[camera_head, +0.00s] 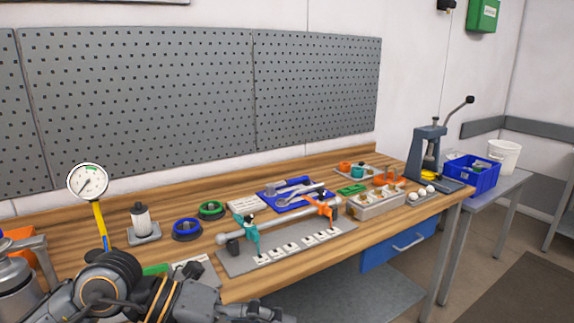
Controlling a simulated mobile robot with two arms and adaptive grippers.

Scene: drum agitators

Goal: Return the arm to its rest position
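My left arm lies across the lower left of the head view. Its gripper (245,312) is at the bottom edge, in front of the workbench's front edge, and is partly cut off by the frame. Its fingers are too unclear to tell whether they are open or shut, and I see nothing clearly held. My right gripper is not in view.
The wooden bench (290,285) holds a dial gauge with a yellow stem (88,182) behind my arm.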

